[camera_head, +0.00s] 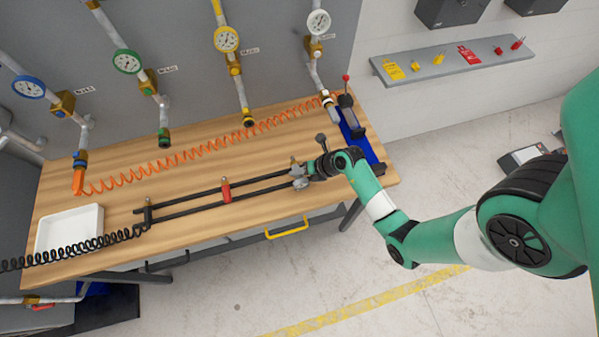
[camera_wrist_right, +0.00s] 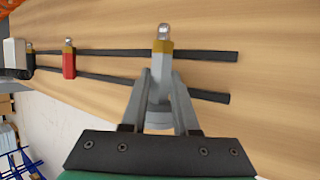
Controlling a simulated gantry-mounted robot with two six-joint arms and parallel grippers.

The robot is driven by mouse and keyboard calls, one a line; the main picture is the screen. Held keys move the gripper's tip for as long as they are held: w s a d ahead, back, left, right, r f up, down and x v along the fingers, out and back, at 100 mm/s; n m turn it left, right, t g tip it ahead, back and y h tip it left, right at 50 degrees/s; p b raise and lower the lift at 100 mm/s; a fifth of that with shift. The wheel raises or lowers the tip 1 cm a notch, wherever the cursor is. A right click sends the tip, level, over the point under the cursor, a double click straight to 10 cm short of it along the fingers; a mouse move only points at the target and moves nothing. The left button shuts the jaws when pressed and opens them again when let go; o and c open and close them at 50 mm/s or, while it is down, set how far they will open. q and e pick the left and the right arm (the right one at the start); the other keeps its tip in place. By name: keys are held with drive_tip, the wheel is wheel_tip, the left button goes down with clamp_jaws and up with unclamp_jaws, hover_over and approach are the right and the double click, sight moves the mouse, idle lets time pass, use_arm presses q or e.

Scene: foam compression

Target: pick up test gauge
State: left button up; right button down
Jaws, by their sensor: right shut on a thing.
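My right gripper (camera_head: 300,176) is over the right end of two black rails (camera_head: 183,208) on the wooden bench. In the right wrist view, its grey fingers (camera_wrist_right: 160,80) are shut on a grey fitting with a brass collar and silver tip (camera_wrist_right: 163,46). This seems to be the test gauge; its face is not clearly visible and the fingers hide part of its body. It is at the rails, but I cannot tell whether it touches them. My left gripper is not in view.
A red fitting (camera_head: 226,192) stands on the rails to the left. A white tray (camera_head: 70,231) and a black coiled hose (camera_head: 100,241) are at the bench's left. An orange coiled hose (camera_head: 190,153) crosses behind. Wall pipes carry several gauges (camera_head: 226,40). A blue-based device (camera_head: 352,128) stands at the back right.

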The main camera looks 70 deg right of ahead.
drive_tip(key=s+r+p, duration=0.1)
drive_tip(key=r, duration=0.1)
drive_tip(key=s+a+r+p, duration=0.1)
drive_tip(key=r, duration=0.1)
drive_tip(key=s+r+p, duration=0.1)
drive_tip(key=r, duration=0.2)
drive_tip(key=shift+s+a, duration=0.25)
drive_tip(key=shift+a, duration=0.1)
drive_tip(key=s+a+r+p, duration=0.1)
drive_tip(key=s+a+r, duration=0.3)
drive_tip(key=s, duration=0.5)
drive_tip(key=shift+a+r+p, duration=0.3)
drive_tip(key=shift+a, duration=0.05)
